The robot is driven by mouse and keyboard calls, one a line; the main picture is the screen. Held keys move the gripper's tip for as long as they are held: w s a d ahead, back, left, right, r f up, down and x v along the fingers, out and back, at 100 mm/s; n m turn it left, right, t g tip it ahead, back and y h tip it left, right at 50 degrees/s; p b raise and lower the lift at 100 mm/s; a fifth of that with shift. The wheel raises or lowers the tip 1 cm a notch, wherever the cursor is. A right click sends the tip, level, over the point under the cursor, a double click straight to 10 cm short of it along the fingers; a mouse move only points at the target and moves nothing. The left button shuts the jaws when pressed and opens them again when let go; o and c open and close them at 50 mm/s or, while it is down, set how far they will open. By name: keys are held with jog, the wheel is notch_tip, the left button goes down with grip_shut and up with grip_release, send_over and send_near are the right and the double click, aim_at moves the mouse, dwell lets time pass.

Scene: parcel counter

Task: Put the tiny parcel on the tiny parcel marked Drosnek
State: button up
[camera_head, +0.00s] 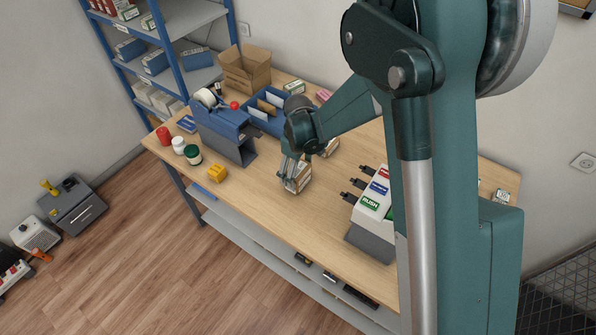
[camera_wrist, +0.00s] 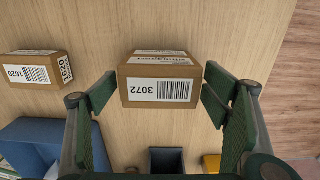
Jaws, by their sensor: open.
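A small brown parcel (camera_wrist: 161,84) with a white 3072 barcode label stands between the spread fingers of my gripper (camera_wrist: 160,95) in the wrist view. Gaps show on both sides of it. In the head view this parcel (camera_head: 299,180) is on the wooden counter, partly covered by my gripper (camera_head: 291,175), which is open. A second small parcel (camera_wrist: 32,69), labelled 1620, lies to the left in the wrist view. In the head view a parcel (camera_head: 331,147) shows partly behind my arm. I cannot read the name Drosnek on any label.
A blue-grey device (camera_head: 222,130) and a yellow block (camera_head: 217,173) are left of my gripper on the counter (camera_head: 255,215). A white-grey stand (camera_head: 370,220) with coloured labels is to the right. An open carton (camera_head: 245,70) stands at the back. The front of the counter is mostly clear.

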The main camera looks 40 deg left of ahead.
aim_at(298, 169)
jog(key=shift+r, duration=0.1)
notch_tip(298, 169, up, 12)
jog(key=shift+b, duration=0.35)
dwell(0.4)
dwell(0.5)
dwell(0.4)
